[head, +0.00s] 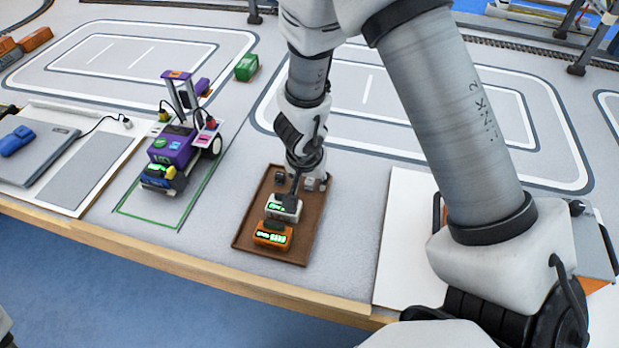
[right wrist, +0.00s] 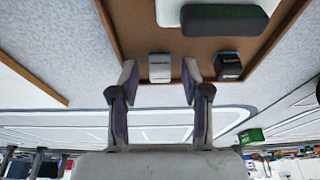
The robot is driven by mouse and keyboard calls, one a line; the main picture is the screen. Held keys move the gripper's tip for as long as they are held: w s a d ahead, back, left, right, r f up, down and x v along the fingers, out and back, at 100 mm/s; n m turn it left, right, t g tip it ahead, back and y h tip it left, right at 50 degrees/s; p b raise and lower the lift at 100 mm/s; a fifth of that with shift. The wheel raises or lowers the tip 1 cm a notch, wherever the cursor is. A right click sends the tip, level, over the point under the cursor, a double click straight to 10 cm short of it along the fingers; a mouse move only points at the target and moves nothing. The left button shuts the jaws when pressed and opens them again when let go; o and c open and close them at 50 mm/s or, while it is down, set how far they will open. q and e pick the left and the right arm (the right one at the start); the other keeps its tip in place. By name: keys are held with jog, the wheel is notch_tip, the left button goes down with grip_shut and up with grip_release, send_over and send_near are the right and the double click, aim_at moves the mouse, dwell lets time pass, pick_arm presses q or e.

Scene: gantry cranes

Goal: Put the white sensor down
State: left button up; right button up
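The white sensor (head: 284,207), with a green-lit display, is in the brown tray (head: 243,243), just behind the orange sensor (head: 272,236). In the right wrist view the white sensor (right wrist: 170,14) is cut by the top edge, with a dark grey part on it. My right gripper (head: 296,187) is low over the tray, at the sensor's far side in the head view. Its two fingers are spread in the right wrist view (right wrist: 159,72), with the white sensor outside them. A small silver block (right wrist: 160,67) shows in the gap, touching neither finger. My left gripper is out of view.
A small dark block (right wrist: 229,65) is in the tray beside the right finger. A purple wheeled robot (head: 176,146) stands left of the tray. A green block (head: 246,67) lies farther back. A white board (head: 400,215) lies to the right. The table's wooden edge (head: 200,268) runs along the front.

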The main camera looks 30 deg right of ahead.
jog(key=p+v, duration=1)
jog(key=v, duration=0.2)
jog(key=shift+r, duration=0.2)
